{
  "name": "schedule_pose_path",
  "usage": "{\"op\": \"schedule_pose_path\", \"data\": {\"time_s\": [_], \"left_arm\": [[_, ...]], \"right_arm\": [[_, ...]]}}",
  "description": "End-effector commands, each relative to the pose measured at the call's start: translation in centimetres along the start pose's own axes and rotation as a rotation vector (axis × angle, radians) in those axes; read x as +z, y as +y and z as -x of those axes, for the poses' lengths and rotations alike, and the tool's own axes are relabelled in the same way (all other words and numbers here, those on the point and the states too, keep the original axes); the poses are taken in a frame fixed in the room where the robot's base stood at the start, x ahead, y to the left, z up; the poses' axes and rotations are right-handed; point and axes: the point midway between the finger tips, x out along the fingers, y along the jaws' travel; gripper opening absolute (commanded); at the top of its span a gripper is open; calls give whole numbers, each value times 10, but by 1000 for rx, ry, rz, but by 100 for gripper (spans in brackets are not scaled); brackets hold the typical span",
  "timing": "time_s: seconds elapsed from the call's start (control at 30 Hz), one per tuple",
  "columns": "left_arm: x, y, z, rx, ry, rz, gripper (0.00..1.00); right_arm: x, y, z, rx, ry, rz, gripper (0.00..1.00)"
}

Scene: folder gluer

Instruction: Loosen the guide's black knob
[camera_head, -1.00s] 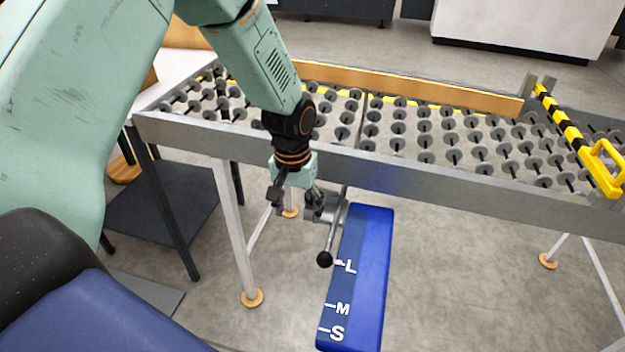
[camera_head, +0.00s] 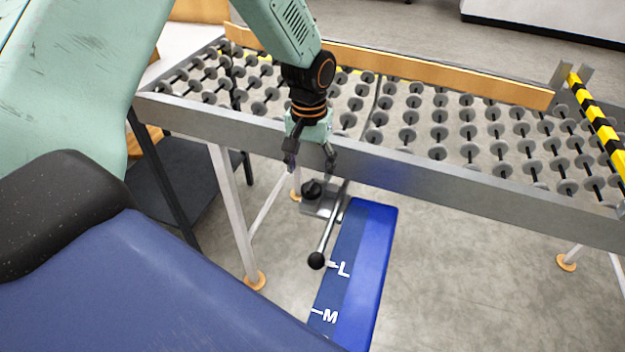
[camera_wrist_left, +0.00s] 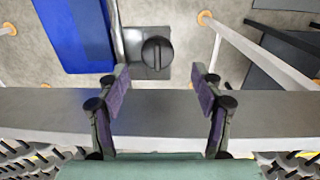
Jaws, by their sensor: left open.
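The guide's black knob (camera_head: 312,189) sits on a grey metal bracket (camera_head: 318,206) below the conveyor's front rail. In the left wrist view the round knob (camera_wrist_left: 157,53) with its raised grip bar lies ahead of the fingers, between their lines. My left gripper (camera_head: 311,160) is open and empty, above the knob and apart from it. Its two purple-padded fingers (camera_wrist_left: 160,91) show in the left wrist view. A lever with a black ball end (camera_head: 316,260) slants down from the bracket. My right gripper is not in view.
The conveyor's grey rail (camera_head: 430,175) runs behind my left gripper. A white leg (camera_head: 232,215) stands to the left. A yellow-black striped bar (camera_head: 597,120) is at right.

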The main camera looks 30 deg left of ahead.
Motion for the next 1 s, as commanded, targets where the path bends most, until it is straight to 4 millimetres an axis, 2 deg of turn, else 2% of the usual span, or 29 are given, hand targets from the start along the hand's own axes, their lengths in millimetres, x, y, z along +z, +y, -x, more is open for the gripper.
{"op": "schedule_pose_path", "data": {"time_s": [0.1,0.3,0.67,1.0], "left_arm": [[1,0,-21,-1,-2,-1,67],[1,2,-43,-1,-1,-2,67],[-2,3,-47,-1,2,-1,67],[-3,3,-47,-1,2,-1,40]], "right_arm": [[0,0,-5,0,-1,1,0],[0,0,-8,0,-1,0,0],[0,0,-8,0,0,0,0],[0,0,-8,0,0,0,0]]}}
